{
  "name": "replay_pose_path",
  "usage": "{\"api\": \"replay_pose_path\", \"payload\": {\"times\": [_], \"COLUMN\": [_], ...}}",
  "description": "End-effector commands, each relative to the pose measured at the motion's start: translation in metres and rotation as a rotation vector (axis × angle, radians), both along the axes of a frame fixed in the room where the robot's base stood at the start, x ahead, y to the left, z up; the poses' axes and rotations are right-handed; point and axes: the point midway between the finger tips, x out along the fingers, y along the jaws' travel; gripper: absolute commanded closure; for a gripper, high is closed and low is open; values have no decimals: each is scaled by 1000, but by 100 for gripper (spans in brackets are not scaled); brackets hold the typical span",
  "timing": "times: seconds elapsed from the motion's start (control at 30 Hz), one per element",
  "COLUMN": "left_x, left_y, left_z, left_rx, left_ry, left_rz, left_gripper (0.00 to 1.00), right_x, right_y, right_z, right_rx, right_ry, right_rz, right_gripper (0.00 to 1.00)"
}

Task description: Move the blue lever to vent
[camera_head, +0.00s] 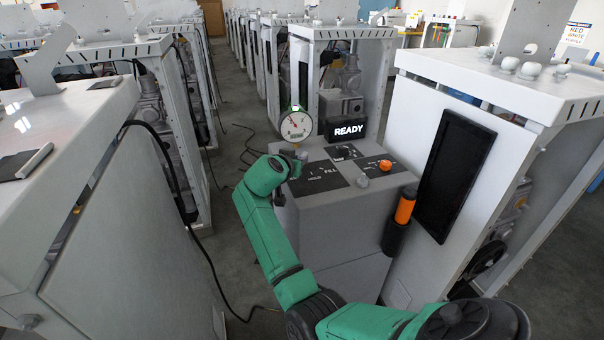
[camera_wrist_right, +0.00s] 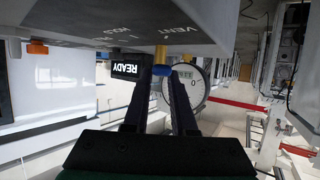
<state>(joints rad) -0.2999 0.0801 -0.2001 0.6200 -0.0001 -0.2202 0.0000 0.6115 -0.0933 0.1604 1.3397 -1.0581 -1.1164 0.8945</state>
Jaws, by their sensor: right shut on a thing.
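My right gripper (camera_head: 294,162) is at the left edge of the grey console (camera_head: 345,215), where the wrist hides most of it in the head view. In the right wrist view its dark fingers (camera_wrist_right: 161,76) are shut on the blue lever (camera_wrist_right: 156,71), of which only a small blue part shows between the tips. A brass stem (camera_wrist_right: 161,54) stands right by the tips. The word VENT (camera_wrist_right: 173,29) is printed on the console side above them in this turned view. In the head view the panel (camera_head: 318,178) reads HOLD and FILL. My left gripper is not in view.
A round gauge (camera_head: 296,126) and a READY display (camera_head: 348,130) stand at the console's back. An orange knob (camera_head: 385,165) is on its top, and an orange cylinder (camera_head: 404,208) is at its right side. White cabinets (camera_head: 120,205) flank the console.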

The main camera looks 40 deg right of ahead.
Motion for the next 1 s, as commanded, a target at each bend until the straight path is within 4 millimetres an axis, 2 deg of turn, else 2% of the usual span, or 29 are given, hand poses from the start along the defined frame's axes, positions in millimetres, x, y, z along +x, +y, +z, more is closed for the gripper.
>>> {"api": "replay_pose_path", "payload": {"times": [0.03,0.17,0.63,0.67,0.7,0.73,1.0], "left_x": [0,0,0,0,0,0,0], "left_y": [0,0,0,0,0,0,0], "left_z": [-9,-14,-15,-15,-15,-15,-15], "left_rx": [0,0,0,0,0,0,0], "left_ry": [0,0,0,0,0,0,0], "left_rz": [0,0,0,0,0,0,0], "left_gripper": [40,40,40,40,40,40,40], "right_x": [1,3,3,3,3,3,3], "right_y": [1,2,2,2,2,2,2], "right_z": [-5,-3,-1,-1,-1,-1,0], "right_rx": [1,1,3,2,2,2,1], "right_ry": [2,2,3,2,2,3,2], "right_rz": [-14,-46,-61,-61,-61,-61,-60], "right_gripper": [100,100,100,64,49,45,45]}}
